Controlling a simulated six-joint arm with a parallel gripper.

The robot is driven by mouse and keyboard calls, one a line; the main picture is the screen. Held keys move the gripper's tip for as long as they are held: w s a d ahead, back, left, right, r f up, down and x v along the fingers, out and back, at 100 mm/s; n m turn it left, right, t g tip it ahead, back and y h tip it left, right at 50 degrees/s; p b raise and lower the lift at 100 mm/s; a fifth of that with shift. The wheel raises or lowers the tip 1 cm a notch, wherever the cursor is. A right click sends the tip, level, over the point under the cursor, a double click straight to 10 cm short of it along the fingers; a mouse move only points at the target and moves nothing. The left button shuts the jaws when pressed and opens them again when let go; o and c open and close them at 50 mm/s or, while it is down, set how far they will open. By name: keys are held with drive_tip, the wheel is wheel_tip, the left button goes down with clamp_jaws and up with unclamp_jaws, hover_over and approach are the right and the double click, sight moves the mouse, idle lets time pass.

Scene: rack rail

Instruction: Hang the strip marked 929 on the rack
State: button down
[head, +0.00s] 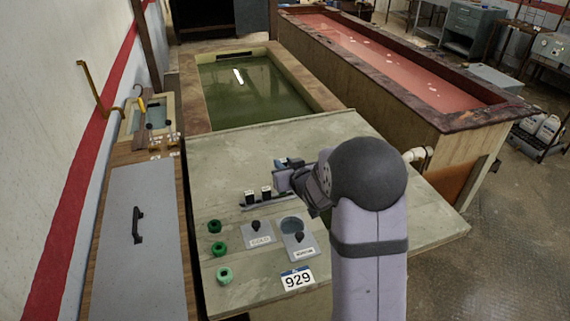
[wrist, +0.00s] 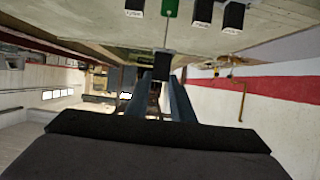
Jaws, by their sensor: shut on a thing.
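My gripper (head: 281,177) is over the middle of the grey bench. No mark on this piece can be read. A white card marked 929 (head: 297,278), with a blue band, is at the bench's near edge, apart from the gripper. A low dark rail (head: 282,206) with black and white blocks (head: 266,192) is on the bench just below the gripper. I cannot tell whether the held piece touches it. Black blocks (wrist: 201,12) and a green one (wrist: 171,8) show in the wrist view.
A grey lid (head: 110,220) lies left. The bench's far part is clear.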

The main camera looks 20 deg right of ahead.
drive_tip(key=shift+f+b, duration=3.75)
drive_tip(key=shift+f, duration=0.7)
drive_tip(key=shift+f+b, duration=0.6)
drive_tip(key=c, duration=1.5)
unclamp_jaws()
drive_tip(key=shift+o, duration=0.2)
drive_tip(key=shift+r, duration=0.1)
wheel_tip(320, 180, up, 7)
drive_tip(key=p, duration=0.5)
drive_tip(key=shift+p, duration=0.3)
